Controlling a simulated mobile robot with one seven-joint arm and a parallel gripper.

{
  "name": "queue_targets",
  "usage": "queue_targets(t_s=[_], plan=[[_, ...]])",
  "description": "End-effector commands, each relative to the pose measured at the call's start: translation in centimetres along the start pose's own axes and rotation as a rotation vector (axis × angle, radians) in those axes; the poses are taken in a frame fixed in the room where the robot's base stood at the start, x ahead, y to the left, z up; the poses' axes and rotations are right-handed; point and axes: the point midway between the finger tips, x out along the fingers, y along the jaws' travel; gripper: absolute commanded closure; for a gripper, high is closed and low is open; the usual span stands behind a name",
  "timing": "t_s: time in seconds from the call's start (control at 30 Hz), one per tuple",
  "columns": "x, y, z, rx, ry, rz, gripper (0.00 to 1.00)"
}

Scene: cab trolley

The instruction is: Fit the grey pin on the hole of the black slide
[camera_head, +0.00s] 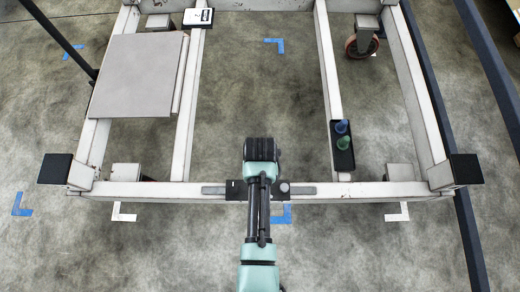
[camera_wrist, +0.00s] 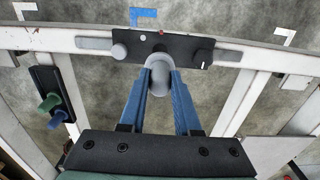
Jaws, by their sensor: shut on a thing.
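My gripper (camera_wrist: 160,88) has two blue fingers, shut on the grey pin (camera_wrist: 159,68), a rounded light-grey piece between the fingertips in the wrist view. The black slide (camera_wrist: 185,46) is a dark plate on the white frame's front beam, just beyond the pin. The pin overlaps the slide's near edge in the picture; I cannot tell whether they touch. The slide's hole is not clearly visible. In the head view my gripper (camera_head: 260,150) appears at the beam, hiding the pin and the middle of the slide (camera_head: 236,190).
A grey knob (camera_head: 284,187) stands on one end of the slide. A black tray (camera_head: 343,158) with a green and a blue piece lies on the right rail. A grey panel (camera_head: 138,75) covers the upper left. The frame's middle opening shows bare floor.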

Motion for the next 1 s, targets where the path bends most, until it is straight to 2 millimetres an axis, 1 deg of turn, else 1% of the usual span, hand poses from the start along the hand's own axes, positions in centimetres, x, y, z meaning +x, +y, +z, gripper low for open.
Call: queue_targets(t_s=[1.0], plan=[[6.6, 0.0, -0.1, 0.0, 0.0, 0.0, 1.0]])
